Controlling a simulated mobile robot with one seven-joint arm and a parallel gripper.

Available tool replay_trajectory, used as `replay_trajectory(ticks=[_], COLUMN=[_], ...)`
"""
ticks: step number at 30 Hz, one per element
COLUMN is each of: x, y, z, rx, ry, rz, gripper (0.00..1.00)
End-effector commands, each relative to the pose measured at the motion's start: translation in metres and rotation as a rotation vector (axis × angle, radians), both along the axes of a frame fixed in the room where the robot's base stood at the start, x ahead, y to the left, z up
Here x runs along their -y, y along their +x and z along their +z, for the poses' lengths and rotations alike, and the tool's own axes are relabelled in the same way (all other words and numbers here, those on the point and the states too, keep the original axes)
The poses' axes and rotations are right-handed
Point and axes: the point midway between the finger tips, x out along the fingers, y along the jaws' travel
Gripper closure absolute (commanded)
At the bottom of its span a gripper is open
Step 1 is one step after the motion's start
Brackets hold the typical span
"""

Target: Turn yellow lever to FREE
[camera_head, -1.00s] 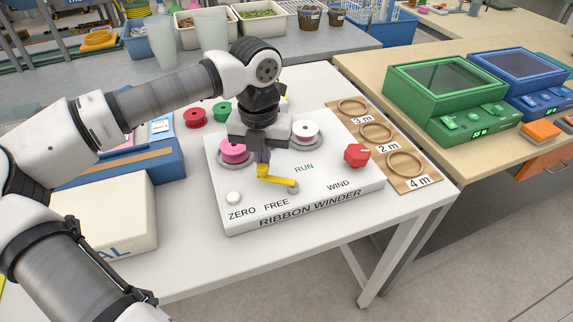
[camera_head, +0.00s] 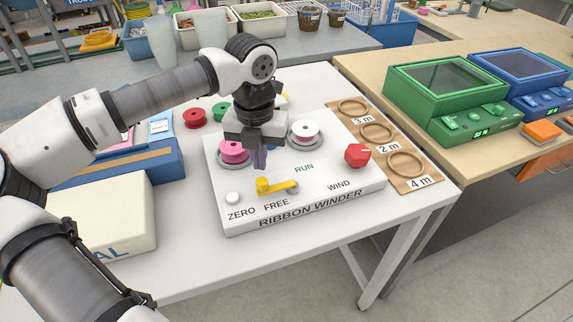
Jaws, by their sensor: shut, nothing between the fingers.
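The yellow lever (camera_head: 278,187) lies on the top of the white ribbon winder (camera_head: 325,204). Its raised knob end is at the left, just above the word FREE, and its other end is at the right, below the word RUN. My gripper (camera_head: 260,160) is shut and empty, pointing down over the winder behind the lever's knob. A small gap shows between the fingertips and the knob.
A pink spool (camera_head: 233,151) and a white spool (camera_head: 305,132) stand close on either side of my gripper. A red knob (camera_head: 357,155) is at the right and a white ZERO button (camera_head: 233,198) at the left. The winder's front area is clear.

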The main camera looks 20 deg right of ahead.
Motion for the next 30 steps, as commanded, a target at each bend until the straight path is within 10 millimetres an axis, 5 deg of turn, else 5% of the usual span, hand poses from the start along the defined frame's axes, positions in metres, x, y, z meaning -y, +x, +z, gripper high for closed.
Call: replay_trajectory(ticks=[30], x=[0.000], y=[0.001], z=[0.081], rx=[-0.001], ry=[0.000], rz=[0.000], gripper=[1.00])
